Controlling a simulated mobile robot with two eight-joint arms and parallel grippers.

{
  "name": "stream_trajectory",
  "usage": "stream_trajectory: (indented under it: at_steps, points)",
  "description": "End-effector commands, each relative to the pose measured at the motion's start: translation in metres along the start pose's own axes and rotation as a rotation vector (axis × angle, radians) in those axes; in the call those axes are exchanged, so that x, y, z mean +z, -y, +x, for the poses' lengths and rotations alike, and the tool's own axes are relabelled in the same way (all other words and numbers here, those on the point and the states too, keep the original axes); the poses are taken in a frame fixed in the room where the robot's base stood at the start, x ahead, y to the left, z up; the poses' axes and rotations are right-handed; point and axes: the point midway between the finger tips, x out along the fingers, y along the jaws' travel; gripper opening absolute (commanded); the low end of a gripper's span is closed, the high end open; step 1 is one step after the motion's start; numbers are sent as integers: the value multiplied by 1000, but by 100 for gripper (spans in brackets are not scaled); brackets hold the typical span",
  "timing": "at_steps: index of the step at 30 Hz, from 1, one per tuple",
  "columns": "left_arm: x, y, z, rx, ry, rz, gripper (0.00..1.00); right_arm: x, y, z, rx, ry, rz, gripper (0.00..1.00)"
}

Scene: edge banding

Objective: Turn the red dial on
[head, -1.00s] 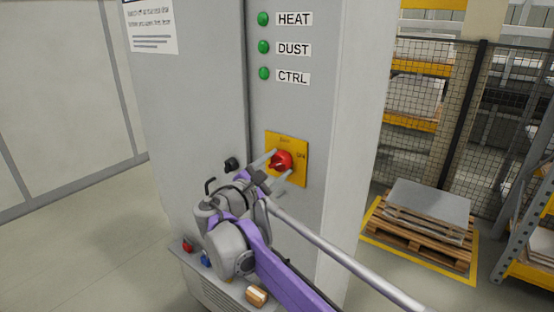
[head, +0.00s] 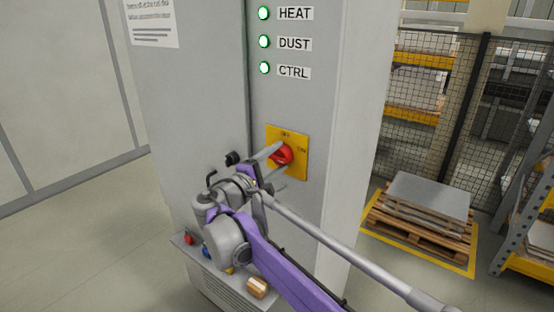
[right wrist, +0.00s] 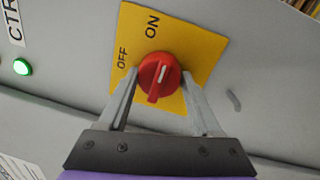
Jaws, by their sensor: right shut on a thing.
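The red dial (head: 284,154) sits on a yellow plate (head: 300,138) marked OFF and ON, on the grey cabinet front. It shows larger in the right wrist view (right wrist: 157,74), where its white mark points up toward the ON label. My right gripper (head: 279,161) is shut on the dial, one finger on each side, as the right wrist view also shows (right wrist: 160,78). The HEAT lamp (head: 264,13), DUST lamp (head: 264,42) and CTRL lamp (head: 264,68) glow bright with green rims. My left gripper is not in view.
A black knob (head: 232,158) stands out left of the plate. A lower ledge holds a red button (head: 188,238) and other small items. A pallet with stacked boards (head: 425,205) lies at right, before a mesh fence (head: 430,95). The floor at left is clear.

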Motion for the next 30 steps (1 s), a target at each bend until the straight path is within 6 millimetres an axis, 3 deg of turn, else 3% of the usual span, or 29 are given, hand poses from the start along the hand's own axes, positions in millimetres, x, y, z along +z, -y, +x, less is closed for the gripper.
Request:
stream_trajectory:
  at_steps: [11,12,17,26,30]
  points:
    - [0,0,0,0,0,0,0,0,0,0,0,0,7,10]
    - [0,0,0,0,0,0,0,0,0,0,0,0,7,67]
    - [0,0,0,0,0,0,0,0,0,0,0,0,6,95]
    - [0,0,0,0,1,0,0,0,0,-1,0,0,5,95]
    - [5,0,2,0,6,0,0,-1,1,-14,-1,-2,5,95]
